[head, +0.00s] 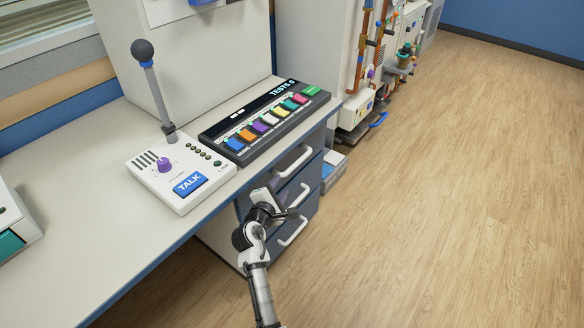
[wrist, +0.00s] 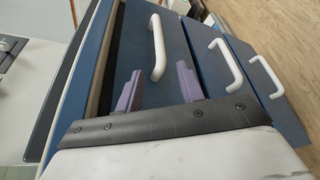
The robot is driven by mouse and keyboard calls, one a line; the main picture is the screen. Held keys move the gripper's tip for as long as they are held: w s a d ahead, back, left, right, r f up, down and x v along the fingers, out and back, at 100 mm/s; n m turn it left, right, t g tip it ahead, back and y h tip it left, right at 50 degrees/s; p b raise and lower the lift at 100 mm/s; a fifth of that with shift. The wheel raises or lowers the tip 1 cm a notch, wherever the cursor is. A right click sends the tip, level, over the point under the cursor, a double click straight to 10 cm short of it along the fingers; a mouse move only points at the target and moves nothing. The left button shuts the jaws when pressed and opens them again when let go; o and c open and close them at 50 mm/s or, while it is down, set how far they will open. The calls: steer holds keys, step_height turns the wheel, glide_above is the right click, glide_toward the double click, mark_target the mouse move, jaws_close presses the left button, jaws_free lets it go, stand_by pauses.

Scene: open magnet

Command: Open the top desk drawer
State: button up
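The desk has a stack of three dark blue drawers with white bar handles. The top drawer (wrist: 133,50) is nearest the desk edge in the wrist view; its handle (wrist: 157,48) also shows in the head view (head: 295,161). The drawer looks shut, with a dark strip along its upper edge. My gripper (wrist: 160,86) is open, its two purple fingers apart and empty. The handle appears ahead of the fingertips, roughly between them; I see no contact. In the head view my gripper (head: 272,203) is in front of the drawers and covers part of them.
The middle handle (head: 293,197) and bottom handle (head: 293,232) are below. On the desktop (head: 100,210) stand a TALK microphone console (head: 180,172) and a colored-button panel (head: 265,122). The wooden floor (head: 430,200) at right is open.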

mark_target(289, 172)
steer(key=x, duration=1.2)
steer(key=shift+w+d+f, duration=0.1)
steer(key=shift+w, duration=0.1)
steer(key=shift+c, duration=0.4)
jaws_close()
